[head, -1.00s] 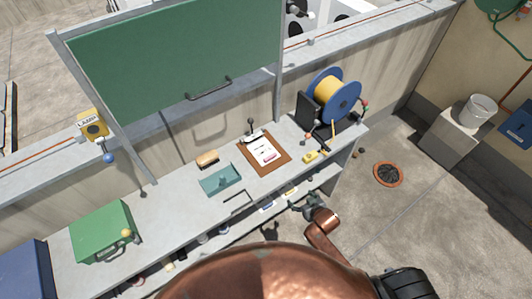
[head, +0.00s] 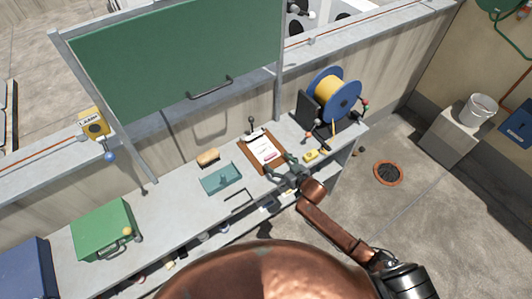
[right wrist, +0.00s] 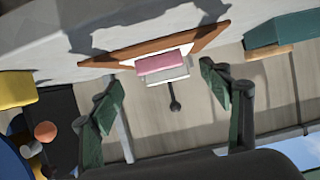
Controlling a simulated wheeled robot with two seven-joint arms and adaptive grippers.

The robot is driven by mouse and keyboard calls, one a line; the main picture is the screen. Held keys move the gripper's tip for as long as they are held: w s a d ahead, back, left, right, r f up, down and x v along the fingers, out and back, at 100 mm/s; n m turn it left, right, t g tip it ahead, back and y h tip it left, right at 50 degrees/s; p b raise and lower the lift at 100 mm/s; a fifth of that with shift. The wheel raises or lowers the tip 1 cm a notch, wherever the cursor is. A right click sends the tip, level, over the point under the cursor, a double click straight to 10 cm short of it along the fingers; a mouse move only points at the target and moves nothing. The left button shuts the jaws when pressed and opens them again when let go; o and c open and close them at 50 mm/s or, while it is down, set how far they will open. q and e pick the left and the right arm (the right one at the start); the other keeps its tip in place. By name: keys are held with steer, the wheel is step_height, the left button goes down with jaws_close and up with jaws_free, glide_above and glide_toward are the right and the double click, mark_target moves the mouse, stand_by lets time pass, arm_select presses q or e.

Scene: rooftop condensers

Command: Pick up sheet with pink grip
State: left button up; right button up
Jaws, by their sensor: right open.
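The sheet (head: 261,146) is white and lies on a brown clipboard (head: 246,150) on the bench. Its pink grip (head: 270,155) is at the near end; the pink grip (right wrist: 162,64) also shows in the right wrist view, with the brown clipboard (right wrist: 205,40) around it. My right gripper (head: 280,169) is at the clipboard's near edge. In the right wrist view my right gripper (right wrist: 160,105) has its two green-padded fingers wide apart, with nothing between them and the pink grip ahead of the gap. My left gripper is not in view.
A teal tray (head: 221,187) and a brush (head: 208,158) sit left of the clipboard. A yellow object (head: 311,155) lies to its right, near a blue reel with yellow cable (head: 345,97). A green case (head: 100,230) stands at the bench's left end.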

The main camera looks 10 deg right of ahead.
mark_target(272, 157)
steer(key=x, duration=0.5)
steer(key=c, duration=1.3)
steer(key=shift+r, duration=0.25)
